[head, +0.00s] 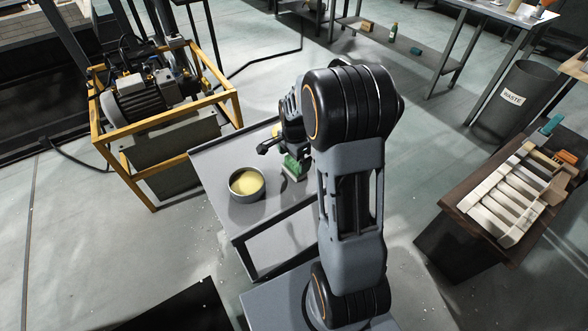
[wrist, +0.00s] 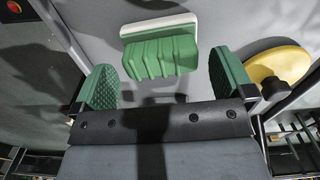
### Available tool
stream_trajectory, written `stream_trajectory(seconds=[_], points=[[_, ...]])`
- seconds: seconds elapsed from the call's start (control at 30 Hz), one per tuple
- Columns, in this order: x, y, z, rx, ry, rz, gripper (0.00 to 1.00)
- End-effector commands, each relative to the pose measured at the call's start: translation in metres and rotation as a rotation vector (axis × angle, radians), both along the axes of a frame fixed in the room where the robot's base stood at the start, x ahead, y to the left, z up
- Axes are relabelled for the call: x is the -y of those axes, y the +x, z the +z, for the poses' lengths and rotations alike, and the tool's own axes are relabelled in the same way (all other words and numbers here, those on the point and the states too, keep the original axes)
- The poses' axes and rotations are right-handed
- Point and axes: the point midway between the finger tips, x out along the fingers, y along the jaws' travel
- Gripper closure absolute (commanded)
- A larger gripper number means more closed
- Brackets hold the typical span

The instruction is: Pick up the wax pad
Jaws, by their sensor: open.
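The wax pad appears to be the ribbed green block on a flat white base (wrist: 160,50) in the wrist view. It lies on the grey tabletop. In the head view its green side (head: 295,164) shows just below my gripper, partly hidden by my arm. My gripper (wrist: 165,84) is open, with a green textured finger on either side in the wrist view. The block sits between the fingers' lines, a little beyond the tips, and a clear gap shows on both sides. Nothing is held.
A grey bowl of pale yellow material (head: 246,184) stands left of the pad on the table. A yellow rounded thing (wrist: 285,62) lies close to the right finger. A yellow-framed machine (head: 160,100) stands left of the table, and a bench with white bars (head: 505,205) at right.

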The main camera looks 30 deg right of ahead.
Motion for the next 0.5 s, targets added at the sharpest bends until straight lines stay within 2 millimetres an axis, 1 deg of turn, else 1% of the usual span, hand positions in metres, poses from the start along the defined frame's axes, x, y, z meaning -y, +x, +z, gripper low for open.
stream_trajectory(seconds=[0.03, 0.1, 0.2, 0.37, 0.5], points=[[-0.0001, -0.0002, -0.0107, -0.002, 0.001, 0.000, 0.00], [-0.0001, -0.0002, -0.0178, -0.002, 0.001, 0.000, 0.00], [0.0001, 0.0003, -0.0206, 0.001, 0.000, 0.000, 0.00], [0.0001, 0.0003, -0.0198, 0.001, 0.000, 0.000, 0.00], [0.0001, 0.0003, -0.0197, 0.001, 0.000, 0.000, 0.12]])
